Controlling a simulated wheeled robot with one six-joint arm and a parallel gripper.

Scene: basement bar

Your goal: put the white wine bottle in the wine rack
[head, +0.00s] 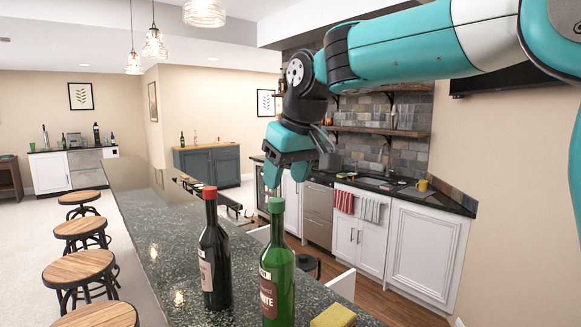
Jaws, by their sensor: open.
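The white wine bottle (278,275) is green glass with a green cap and a dark label showing part of the word "WHITE". It stands upright on the dark stone bar counter in the foreground, its base cut off by the frame. My gripper (285,180) is open and empty, pointing down, and appears above the bottle's cap in the picture; the exact gap in depth cannot be told. A dark metal frame (222,200) lies low on the counter behind the bottles; it may be the wine rack, but is partly hidden by the dark bottle.
A dark bottle with a red cap (214,255) stands close to the left of the green one. A yellow sponge (334,316) lies at the lower right. The counter (165,245) is clear to the left. Several stools (82,268) line its left side.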

